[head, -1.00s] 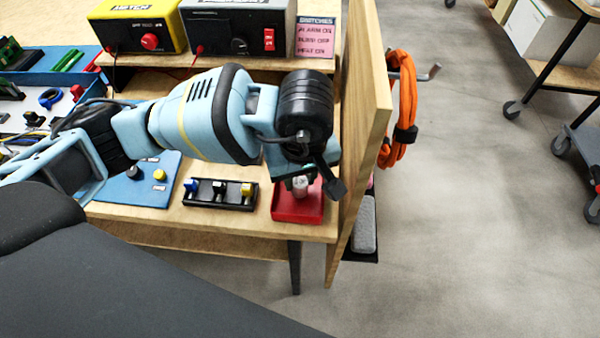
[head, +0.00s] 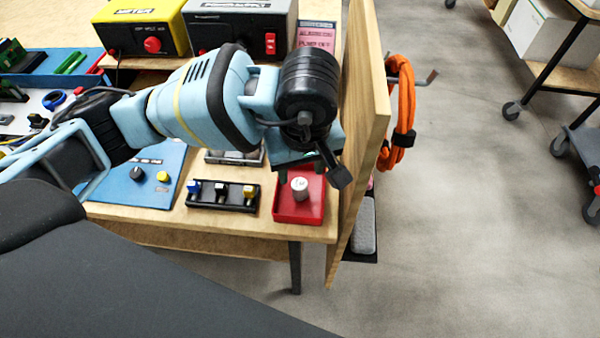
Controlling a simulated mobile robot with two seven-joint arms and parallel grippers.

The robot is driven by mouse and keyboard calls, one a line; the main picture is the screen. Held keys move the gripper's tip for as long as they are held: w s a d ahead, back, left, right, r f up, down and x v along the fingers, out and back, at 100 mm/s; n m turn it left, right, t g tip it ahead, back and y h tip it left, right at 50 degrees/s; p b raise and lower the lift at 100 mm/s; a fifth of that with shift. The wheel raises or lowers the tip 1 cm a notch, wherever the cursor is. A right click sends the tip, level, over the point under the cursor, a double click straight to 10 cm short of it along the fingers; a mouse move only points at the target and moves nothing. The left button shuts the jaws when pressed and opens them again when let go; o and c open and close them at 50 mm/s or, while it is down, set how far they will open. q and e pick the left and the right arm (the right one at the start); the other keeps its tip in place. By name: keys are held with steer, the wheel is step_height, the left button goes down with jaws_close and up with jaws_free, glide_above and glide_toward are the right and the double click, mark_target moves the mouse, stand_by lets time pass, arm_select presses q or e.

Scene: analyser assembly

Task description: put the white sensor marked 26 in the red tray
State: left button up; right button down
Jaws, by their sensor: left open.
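A white sensor (head: 299,188) stands upright in the red tray (head: 288,216) at the bench's front right corner. Any marking on it is too small to read. My left gripper (head: 325,172) is open above and behind the tray, apart from the sensor. Its nearer finger shows at the right, and the gripper body hides the rest. My right gripper is not in view.
A black holder (head: 222,207) with blue, white and yellow-topped parts sits left of the tray. A wooden side panel (head: 362,130) rises close to the tray's right. Yellow (head: 143,25) and dark (head: 238,25) instrument boxes stand on the shelf behind.

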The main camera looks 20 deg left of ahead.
arm_select(q)
step_height(320, 180, up, 9)
steer(key=s, duration=0.1)
steer(key=shift+d+p, duration=0.35)
steer(key=shift+d, duration=0.1)
steer(key=shift+s+f, duration=0.15)
steer(key=shift+f, duration=0.05)
